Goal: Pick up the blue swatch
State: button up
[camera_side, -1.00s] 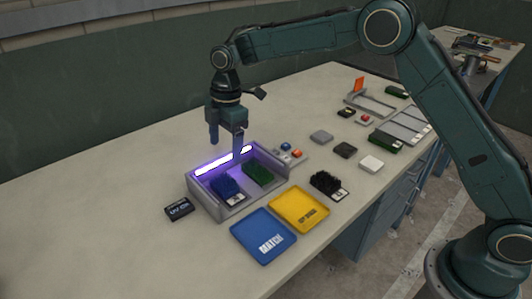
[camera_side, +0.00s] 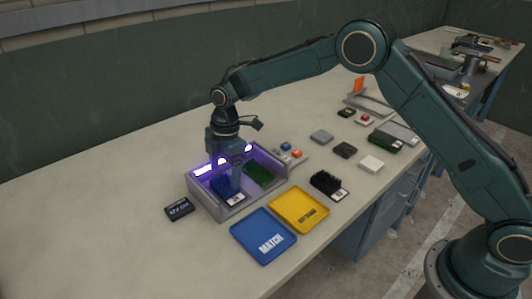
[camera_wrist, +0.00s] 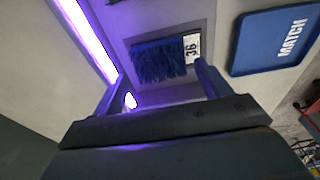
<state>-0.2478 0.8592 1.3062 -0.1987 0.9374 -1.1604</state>
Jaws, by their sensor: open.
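The blue swatch (camera_side: 222,186) is a tufted blue turf piece with a white tag. It lies in the left part of a grey box lit by a purple lamp (camera_side: 207,167). In the wrist view the blue swatch (camera_wrist: 158,61) shows with its tag reading 36. My gripper (camera_side: 224,182) is open and reaches down into the box at the swatch, partly hiding it. In the wrist view its two fingers (camera_wrist: 158,80) stand apart, with the swatch just beyond them. A green swatch (camera_side: 259,174) lies beside it in the box.
A blue MATCH tray (camera_side: 263,250) and a yellow tray (camera_side: 299,224) lie empty before the box (camera_side: 238,209). A black UV device (camera_side: 179,209) is to the left. A black bristly swatch (camera_side: 325,183) and several small blocks lie right.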

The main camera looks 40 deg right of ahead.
aim_at(224, 181)
jog(key=shift+a+f, duration=0.2)
jog(key=shift+f, duration=1.45)
jog(key=c, duration=0.8)
jog(key=shift+r, duration=0.1)
notch_tip(224, 181, up, 20)
jog(key=shift+d, duration=0.15)
